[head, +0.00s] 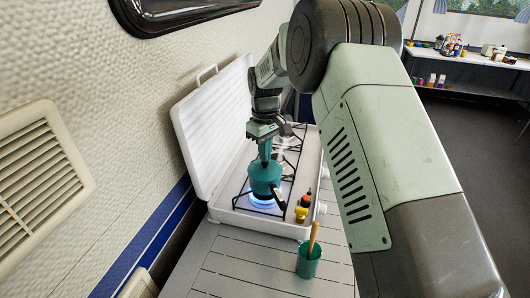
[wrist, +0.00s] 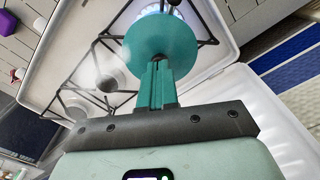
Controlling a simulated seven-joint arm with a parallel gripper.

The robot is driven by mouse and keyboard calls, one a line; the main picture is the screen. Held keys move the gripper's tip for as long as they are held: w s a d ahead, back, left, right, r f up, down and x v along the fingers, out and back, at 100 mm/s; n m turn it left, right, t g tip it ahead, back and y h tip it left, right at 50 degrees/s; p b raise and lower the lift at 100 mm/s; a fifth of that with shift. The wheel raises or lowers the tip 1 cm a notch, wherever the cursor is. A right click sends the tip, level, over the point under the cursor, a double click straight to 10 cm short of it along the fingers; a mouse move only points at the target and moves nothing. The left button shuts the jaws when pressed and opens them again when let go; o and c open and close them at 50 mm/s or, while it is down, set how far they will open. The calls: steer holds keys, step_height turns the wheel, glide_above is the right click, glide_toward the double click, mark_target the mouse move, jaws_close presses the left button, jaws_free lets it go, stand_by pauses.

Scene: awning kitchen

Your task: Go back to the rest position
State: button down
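A teal pot (head: 265,178) with a dark handle stands on the stove (head: 240,220), over a burner with a blue flame. My gripper (head: 265,153) points down at the top of the pot. In the wrist view the pot's round teal top (wrist: 160,38) lies at the ends of my gripper's teal fingers (wrist: 160,78). The fingers look close together. Their tips overlap the teal top, so I cannot tell whether they hold a part of it or are apart from it.
The stove's white lid (head: 212,130) stands open against the wall. A yellow and black item (head: 302,210) is at the stove's front corner. A green cup (head: 308,263) with a wooden utensil stands on the slatted table (head: 225,265). A shelf with bottles (head: 460,60) is far right.

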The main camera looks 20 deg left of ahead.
steer(key=shift+r, duration=2.8)
steer(key=s+d+r+m+t, duration=0.1)
steer(key=s+d+r+m, duration=0.2)
steer(key=s+d+r, duration=0.5)
steer(key=s+d+r+m+t, duration=0.2)
steer(key=s+d+r, duration=0.2)
steer(key=d+r, duration=0.6)
steer(key=s+d+m+t, duration=0.1)
steer(key=s+d+m, duration=0.2)
steer(key=s, duration=0.7)
steer(key=s+d+m+t, duration=0.1)
steer(key=s+d+m, duration=0.2)
steer(key=s+d, duration=0.3)
steer(key=s, duration=0.5)
steer(key=shift+d+r+t, duration=0.15)
steer(key=shift+d+t, duration=0.15)
steer(key=shift+d, duration=0.05)
